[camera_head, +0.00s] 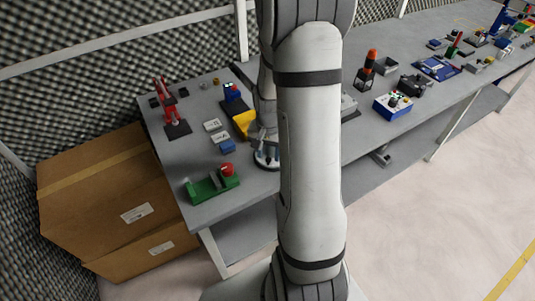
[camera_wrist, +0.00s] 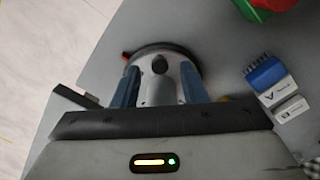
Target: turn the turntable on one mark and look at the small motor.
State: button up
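The turntable (camera_wrist: 186,55) shows in the wrist view as a round grey disc with a dark rim. A small red piece (camera_wrist: 125,57) shows at its left edge. A dark rounded knob (camera_wrist: 160,64) stands near its middle; I cannot tell whether this is the small motor. My gripper (camera_wrist: 160,82) is over the disc, its two blue fingers apart on either side of a grey part below the knob. I see no clear contact. In the head view the turntable (camera_head: 264,160) is at the table's front edge, partly hidden by my arm.
Left of my arm in the head view are a green base with a red knob (camera_head: 226,170), blue and white blocks (camera_head: 227,147), a yellow piece (camera_head: 243,122) and a red stand (camera_head: 167,100). Cardboard boxes (camera_head: 110,190) stand at left. More devices line the table at right.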

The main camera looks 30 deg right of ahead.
jog(key=shift+f, duration=0.7)
jog(key=shift+c, duration=0.6)
jog(key=c, duration=0.7)
jog(key=shift+a, duration=0.2)
grip_shut()
jog(key=shift+d, duration=0.2)
